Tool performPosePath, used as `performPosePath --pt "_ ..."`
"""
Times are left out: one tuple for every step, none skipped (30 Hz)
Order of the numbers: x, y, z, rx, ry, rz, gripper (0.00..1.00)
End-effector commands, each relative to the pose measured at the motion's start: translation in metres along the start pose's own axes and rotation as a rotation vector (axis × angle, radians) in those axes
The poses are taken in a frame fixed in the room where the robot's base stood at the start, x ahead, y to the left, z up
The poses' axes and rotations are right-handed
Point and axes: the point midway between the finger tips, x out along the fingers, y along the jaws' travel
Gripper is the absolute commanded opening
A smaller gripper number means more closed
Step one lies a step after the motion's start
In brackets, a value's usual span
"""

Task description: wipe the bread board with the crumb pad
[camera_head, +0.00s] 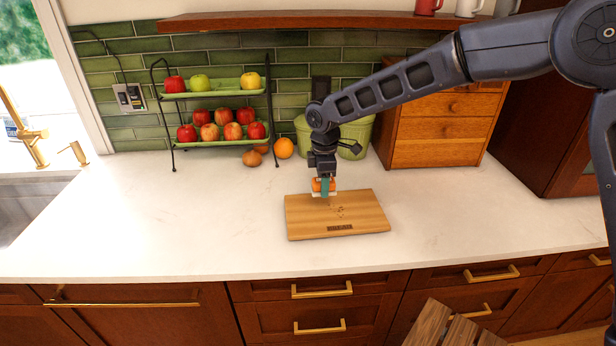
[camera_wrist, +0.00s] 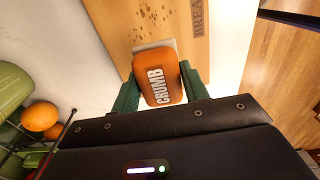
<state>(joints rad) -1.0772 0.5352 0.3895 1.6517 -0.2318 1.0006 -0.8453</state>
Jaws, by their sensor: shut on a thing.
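The wooden bread board (camera_head: 300,221) lies flat on the white counter, with small dark crumbs (camera_head: 341,211) near its middle and a dark label at its front edge. In the wrist view the board (camera_wrist: 115,30) shows with crumbs (camera_wrist: 148,14) just beyond the pad. My gripper (camera_head: 323,187) is over the board's back left part and is shut on the crumb pad. The pad (camera_wrist: 157,78) is orange with "CRUMB" on it and a pale underside, held between two green fingers. I cannot tell whether the pad touches the board.
Behind the board stand a two-tier fruit rack (camera_head: 215,143), an orange (camera_head: 284,148), green canisters (camera_head: 358,134) and a wooden drawer box (camera_head: 440,140). A sink (camera_head: 30,205) is at the left. The counter is clear left and right of the board.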

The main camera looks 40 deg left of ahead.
Motion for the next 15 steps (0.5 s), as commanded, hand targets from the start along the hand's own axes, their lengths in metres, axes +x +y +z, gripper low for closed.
performPosePath --pt "0.001 -0.001 0.002 -0.001 0.0 0.0 0.26" --pt "0.002 -0.001 0.002 -0.001 0.0 0.0 0.26" --pt "0.004 -0.001 0.002 -0.001 0.0 0.0 0.26" --pt "0.005 -0.001 0.002 -0.001 0.0 -0.001 0.26" --pt "0.006 -0.001 0.002 -0.001 0.0 -0.001 0.26" --pt "0.008 -0.001 0.002 -0.001 -0.001 -0.001 0.26" --pt "0.01 -0.001 0.002 -0.001 -0.001 -0.001 0.26" --pt "0.013 -0.001 0.002 -0.001 -0.001 -0.001 0.26" --pt "0.016 -0.001 0.002 -0.001 0.0 0.0 0.26" --pt "0.018 -0.001 0.002 -0.002 0.0 0.0 0.26" --pt "0.021 -0.001 0.002 -0.001 0.0 0.0 0.26" --pt "0.025 -0.001 0.002 -0.002 0.0 -0.001 0.26" --pt "0.027 -0.001 0.002 -0.002 -0.001 -0.001 0.26" --pt "0.03 -0.001 0.002 -0.001 -0.001 -0.001 0.26" --pt "0.034 -0.001 0.002 -0.001 -0.001 -0.002 0.26"
